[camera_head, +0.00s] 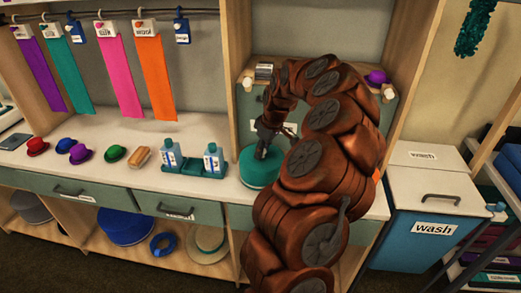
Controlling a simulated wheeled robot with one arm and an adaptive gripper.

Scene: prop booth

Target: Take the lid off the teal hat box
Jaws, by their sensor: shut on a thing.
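The teal hat box (257,180) is round and stands on the pale counter, right of the middle and partly behind my arm. Its teal lid (248,160) appears to be on top; I cannot make out a gap between lid and box. My gripper (263,153) points down at the top of the lid and is shut on it, near the middle. The exact grip point is small and dark. My arm hides the right side of the box.
A teal tray with two blue bottles (213,160) stands close left of the box. A blue wash bin (428,225) stands right of the counter. Coloured ribbons (122,70) hang behind.

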